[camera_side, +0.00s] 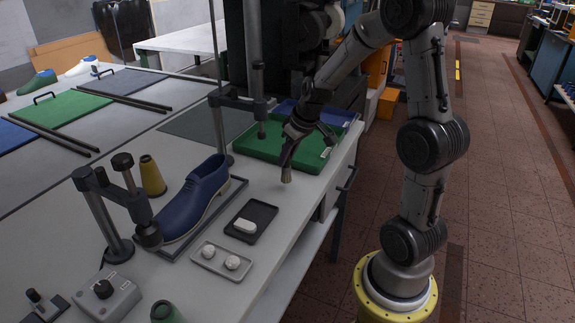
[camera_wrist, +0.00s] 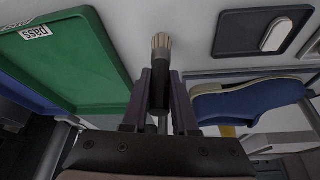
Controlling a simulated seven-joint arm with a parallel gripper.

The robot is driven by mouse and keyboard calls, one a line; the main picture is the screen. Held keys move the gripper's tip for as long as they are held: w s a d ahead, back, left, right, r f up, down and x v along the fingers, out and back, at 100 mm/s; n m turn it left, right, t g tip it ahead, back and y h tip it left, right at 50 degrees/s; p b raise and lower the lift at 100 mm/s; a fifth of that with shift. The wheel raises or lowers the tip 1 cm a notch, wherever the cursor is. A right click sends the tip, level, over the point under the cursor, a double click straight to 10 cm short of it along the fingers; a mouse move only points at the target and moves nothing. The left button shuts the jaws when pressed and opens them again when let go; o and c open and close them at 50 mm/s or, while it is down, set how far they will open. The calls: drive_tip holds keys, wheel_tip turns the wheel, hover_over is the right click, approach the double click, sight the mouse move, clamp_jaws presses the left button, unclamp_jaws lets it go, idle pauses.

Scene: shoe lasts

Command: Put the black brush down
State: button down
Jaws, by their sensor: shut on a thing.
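My gripper (camera_wrist: 160,100) is shut on the black brush (camera_wrist: 160,66), between its two fingers in the wrist view. The brush has a dark handle and pale bristles that point away from the fingers. In the side view my gripper (camera_side: 291,140) holds the brush (camera_side: 287,172) upright, bristles down, over the white table just in front of the green tray. The bristle tip looks close to the tabletop; I cannot tell whether it touches. The fingers hide part of the handle.
A green tray (camera_side: 243,148) lies behind the gripper. A blue shoe (camera_side: 192,200) sits at left on a stand. A black tray (camera_side: 262,209) with a white block and a grey tray (camera_side: 208,264) with two white balls lie nearer. The white tabletop (camera_side: 318,190) around the brush is bare.

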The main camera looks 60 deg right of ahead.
sight(289, 162)
drive_tip(key=shift+f, duration=1.45)
drive_tip(key=shift+f, duration=0.1)
drive_tip(key=c, duration=0.7)
unclamp_jaws()
drive_tip(key=v, duration=1.2)
drive_tip(key=s+a+r+n, duration=0.1)
drive_tip(key=s+a, duration=0.5)
drive_tip(key=a, duration=0.3)
drive_tip(key=s+a+r+n+t+y, duration=0.1)
drive_tip(key=s+a+r, duration=0.1)
drive_tip(key=s+a, duration=0.5)
drive_tip(key=shift+s+a+r+n, duration=0.2)
drive_tip(key=shift+a+n, duration=0.1)
drive_tip(key=shift+a, duration=0.6)
